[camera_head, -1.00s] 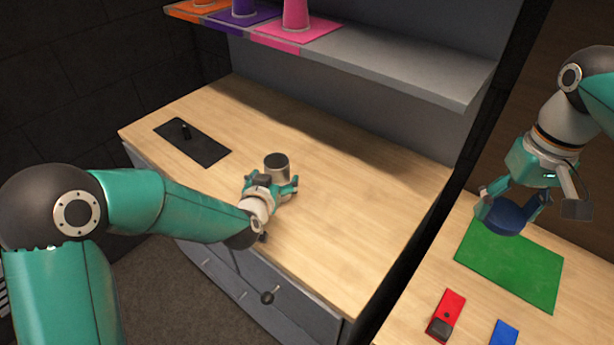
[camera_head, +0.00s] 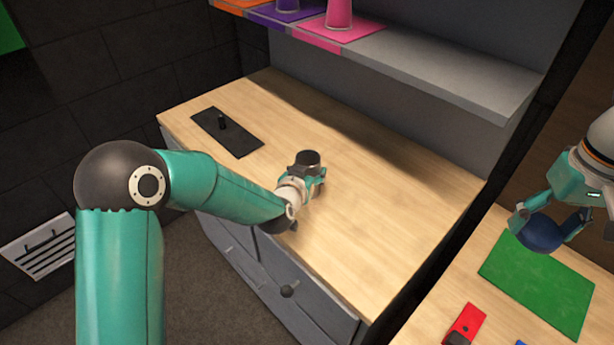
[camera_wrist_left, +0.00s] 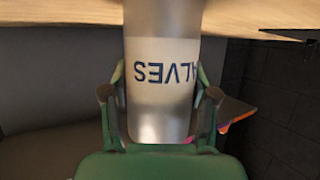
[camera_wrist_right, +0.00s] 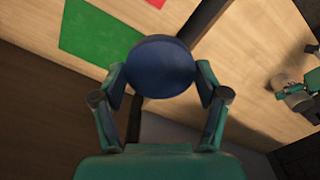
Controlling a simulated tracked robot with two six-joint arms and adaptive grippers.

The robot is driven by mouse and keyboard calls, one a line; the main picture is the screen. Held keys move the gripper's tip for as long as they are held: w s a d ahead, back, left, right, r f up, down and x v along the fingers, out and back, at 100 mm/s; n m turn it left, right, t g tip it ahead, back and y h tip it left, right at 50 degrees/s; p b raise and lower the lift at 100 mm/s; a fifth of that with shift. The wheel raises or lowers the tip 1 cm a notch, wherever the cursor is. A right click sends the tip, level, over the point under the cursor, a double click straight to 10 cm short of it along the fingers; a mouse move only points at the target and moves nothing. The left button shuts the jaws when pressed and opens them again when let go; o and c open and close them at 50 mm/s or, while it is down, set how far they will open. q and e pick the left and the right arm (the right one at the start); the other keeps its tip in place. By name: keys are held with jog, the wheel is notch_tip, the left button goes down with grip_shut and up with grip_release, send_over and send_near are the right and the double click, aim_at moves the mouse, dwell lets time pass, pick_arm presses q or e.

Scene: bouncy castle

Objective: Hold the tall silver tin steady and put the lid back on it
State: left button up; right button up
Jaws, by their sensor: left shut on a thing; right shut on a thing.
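The tall silver tin (camera_head: 307,170) stands on the wooden counter, with its dark round top facing up. My left gripper (camera_head: 309,188) is shut around its side. In the left wrist view the tin (camera_wrist_left: 160,70) sits between the fingers, with a pale label band and dark lettering that reads upside down. The dark blue round lid (camera_head: 543,235) is in my right gripper (camera_head: 545,222), raised above the right-hand counter and well apart from the tin. In the right wrist view both fingers press the rim of the lid (camera_wrist_right: 161,66).
A black mat (camera_head: 227,132) with a small dark upright piece lies left of the tin. A grey shelf (camera_head: 440,75) with coloured pieces hangs above. A green mat (camera_head: 540,285) and a red piece (camera_head: 466,322) lie on the right counter. The wood right of the tin is clear.

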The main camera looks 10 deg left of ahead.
pick_arm(q)
jog(key=shift+r, duration=0.15)
jog(key=shift+w+r, duration=0.1)
jog(key=shift+r, duration=0.45)
pick_arm(e)
jog(key=shift+r, duration=0.25)
pick_arm(q)
notch_tip(320, 180, up, 19)
jog(key=p, duration=0.4)
jog(key=shift+f, duration=0.1)
pick_arm(e)
notch_tip(320, 180, up, 4)
